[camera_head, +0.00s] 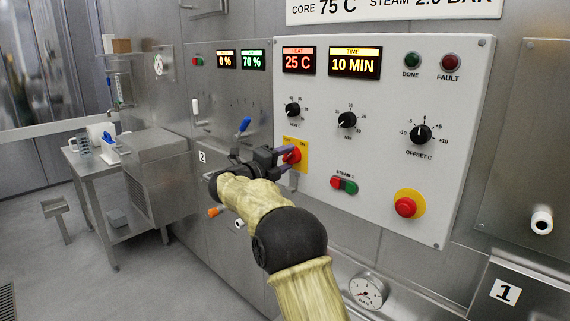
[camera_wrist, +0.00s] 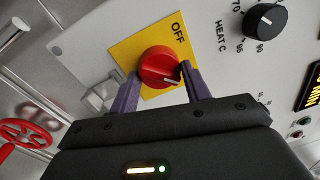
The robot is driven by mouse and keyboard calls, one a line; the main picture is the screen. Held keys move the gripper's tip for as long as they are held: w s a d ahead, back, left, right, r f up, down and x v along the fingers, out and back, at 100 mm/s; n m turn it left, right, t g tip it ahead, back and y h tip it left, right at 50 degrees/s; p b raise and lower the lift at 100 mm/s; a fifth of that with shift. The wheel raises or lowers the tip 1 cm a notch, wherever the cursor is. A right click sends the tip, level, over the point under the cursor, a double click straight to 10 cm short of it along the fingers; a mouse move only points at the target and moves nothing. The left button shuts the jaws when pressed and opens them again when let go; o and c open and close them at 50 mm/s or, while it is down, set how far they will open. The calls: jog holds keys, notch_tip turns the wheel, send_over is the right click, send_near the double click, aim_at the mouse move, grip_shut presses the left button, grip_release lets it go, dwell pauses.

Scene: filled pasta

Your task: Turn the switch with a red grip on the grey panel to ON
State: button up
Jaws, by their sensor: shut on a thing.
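The red-gripped switch (camera_wrist: 159,68) sits on a yellow plate (camera_wrist: 126,49) at the edge of the grey panel (camera_head: 390,85). In the wrist view the plate bears the word OFF above the switch, and a white mark on the red grip points to the lower right. In the head view my gripper (camera_head: 288,157) reaches the switch from the left and partly covers the plate.
A black HEAT C knob (camera_wrist: 266,19) is close to the right of the switch in the wrist view.

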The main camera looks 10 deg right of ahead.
jog(key=shift+f, duration=0.15)
jog(key=o, duration=1)
jog(key=v, duration=1.7)
jog(key=shift+s+a, duration=0.1)
